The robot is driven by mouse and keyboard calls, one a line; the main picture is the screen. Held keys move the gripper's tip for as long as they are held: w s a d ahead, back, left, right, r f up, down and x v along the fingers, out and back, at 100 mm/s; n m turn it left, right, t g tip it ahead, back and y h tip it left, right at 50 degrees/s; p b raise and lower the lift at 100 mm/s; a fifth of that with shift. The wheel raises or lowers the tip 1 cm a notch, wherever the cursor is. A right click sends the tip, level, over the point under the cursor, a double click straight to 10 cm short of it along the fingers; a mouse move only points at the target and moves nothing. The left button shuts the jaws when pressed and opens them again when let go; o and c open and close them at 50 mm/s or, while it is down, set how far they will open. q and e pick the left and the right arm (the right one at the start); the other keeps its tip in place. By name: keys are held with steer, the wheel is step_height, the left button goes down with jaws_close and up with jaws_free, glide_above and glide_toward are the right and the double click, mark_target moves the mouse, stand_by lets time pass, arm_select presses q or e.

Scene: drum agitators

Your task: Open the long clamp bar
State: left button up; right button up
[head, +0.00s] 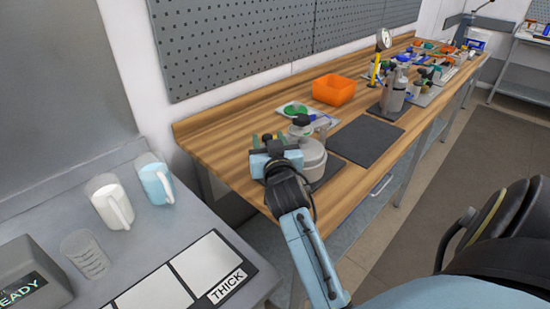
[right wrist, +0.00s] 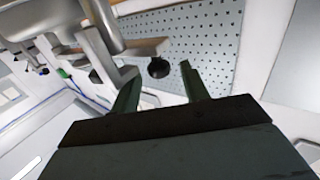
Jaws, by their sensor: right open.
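A grey metal pot (head: 312,158) stands on a dark mat near the left end of the wooden bench, with a black knob (head: 302,120) at its top. My right gripper (head: 268,140) is open and empty at the left side of the pot. In the right wrist view, a grey metal bar (right wrist: 140,47) carries a black round knob (right wrist: 158,68) that appears between and beyond the open fingers. I cannot tell whether this bar is the long clamp bar, or whether it is shut. The left gripper is not in view.
An orange bin (head: 334,90) and a tray with a green dish (head: 294,109) are behind the pot. An empty dark mat (head: 366,140) lies to its right. More fittings and a dial gauge (head: 383,39) stand farther along. Jugs (head: 155,180) stand on the grey table at left.

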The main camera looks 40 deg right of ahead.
steer(key=v, duration=1.1)
steer(key=shift+s, duration=0.1)
